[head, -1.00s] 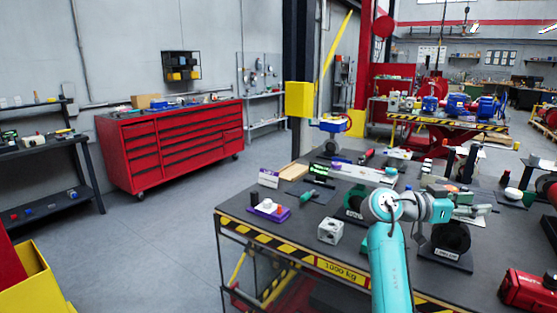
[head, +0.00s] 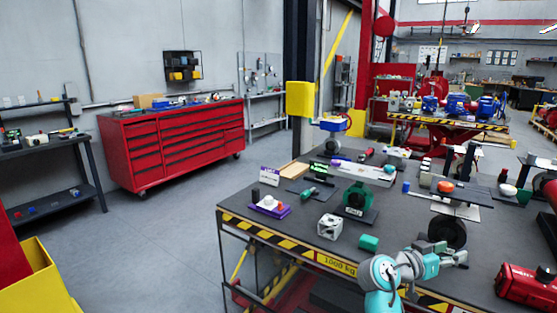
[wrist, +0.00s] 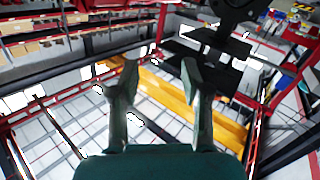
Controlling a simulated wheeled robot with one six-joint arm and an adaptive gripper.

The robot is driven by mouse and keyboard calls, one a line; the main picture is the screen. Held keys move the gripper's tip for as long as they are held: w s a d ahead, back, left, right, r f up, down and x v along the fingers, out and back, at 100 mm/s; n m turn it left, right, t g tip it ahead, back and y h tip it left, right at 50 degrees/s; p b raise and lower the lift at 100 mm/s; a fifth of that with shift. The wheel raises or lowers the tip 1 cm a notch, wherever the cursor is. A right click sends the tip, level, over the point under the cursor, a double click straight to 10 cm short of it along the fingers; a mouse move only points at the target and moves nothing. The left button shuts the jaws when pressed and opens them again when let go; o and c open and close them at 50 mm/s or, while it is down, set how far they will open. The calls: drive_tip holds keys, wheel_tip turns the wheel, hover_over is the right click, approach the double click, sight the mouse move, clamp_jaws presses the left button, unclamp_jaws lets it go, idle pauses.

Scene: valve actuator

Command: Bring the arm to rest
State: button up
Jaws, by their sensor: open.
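My arm (head: 382,275) is teal and folded low at the front edge of the work table (head: 290,215). My gripper (head: 458,258) points right, near the table's front right part and in front of a black ring-shaped stand (head: 447,232). In the wrist view my gripper (wrist: 157,75) shows two dark fingers spread apart with nothing between them. Beyond them are a yellow beam (wrist: 170,95) and a pale tiled surface. Whether the gripper touches the stand cannot be told.
A green ring-shaped part (head: 357,198) stands mid-table. A purple tray (head: 270,208) is at the left. Open floor lies left.

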drive_tip(key=s+a+f+n+t+y, duration=0.2)
drive_tip(key=s+f, duration=0.1)
drive_tip(key=f, duration=0.4)
drive_tip(key=s+a+f+n+t+y, duration=0.2)
drive_tip(key=a+f+n, duration=0.1)
drive_tip(key=f, duration=0.4)
drive_tip(key=s+a+f+n+t+y, duration=0.1)
drive_tip(key=s+a+f+n+y, duration=0.15)
drive_tip(key=f, duration=0.45)
drive_tip(key=s+a+f+n+t+y, duration=0.1)
drive_tip(key=s+a+f+n+y, duration=0.1)
drive_tip(key=s+a+f, duration=0.45)
drive_tip(key=s+a+f+n+t+y, duration=0.1)
drive_tip(key=s+f+n+y, duration=0.15)
drive_tip(key=s, duration=0.65)
drive_tip(key=s+a+t+y, duration=0.1)
drive_tip(key=s+a+y, duration=0.15)
drive_tip(key=s, duration=0.55)
drive_tip(key=s+a+y, duration=0.2)
drive_tip(key=s+a, duration=0.2)
drive_tip(key=s, duration=0.4)
drive_tip(key=s+a+r+t+y, duration=0.1)
drive_tip(key=s+a+r, duration=0.1)
drive_tip(key=s+r, duration=0.9)
drive_tip(key=v, duration=0.4)
drive_tip(key=shift+a+f, duration=0.25)
drive_tip(key=shift+f, duration=0.05)
